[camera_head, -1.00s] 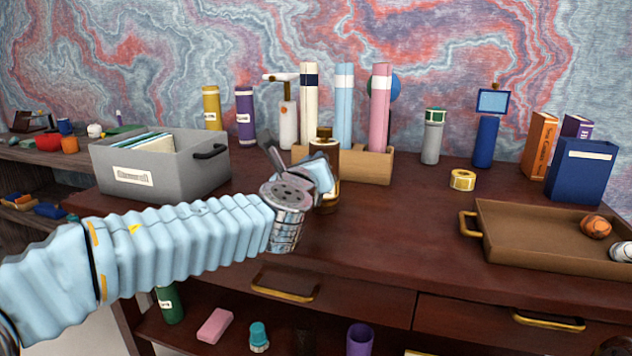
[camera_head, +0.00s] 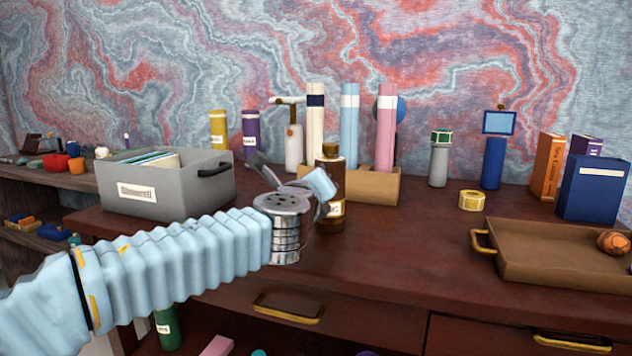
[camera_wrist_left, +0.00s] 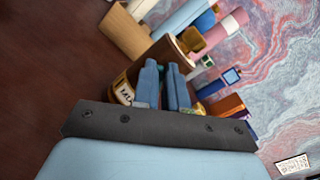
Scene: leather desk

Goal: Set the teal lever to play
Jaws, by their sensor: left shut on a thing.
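I see no teal lever or play marking in either view. My left gripper (camera_head: 322,185) reaches in from the left over the desk, at the brown bottle (camera_head: 331,222) with a pale label. The bottle stands upright on the desk in front of the wooden holder. In the left wrist view my fingers (camera_wrist_left: 164,80) are close together, with the brown bottle (camera_wrist_left: 124,90) behind and beside them. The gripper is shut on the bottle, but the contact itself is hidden. My right gripper is in neither view.
A wooden holder (camera_head: 372,187) with tall tubes stands behind the bottle. A grey file box (camera_head: 190,190) is at left. At right are a yellow tape roll (camera_head: 472,200), a brown tray (camera_head: 540,268) and a blue book (camera_head: 595,188). The desk's middle front is clear.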

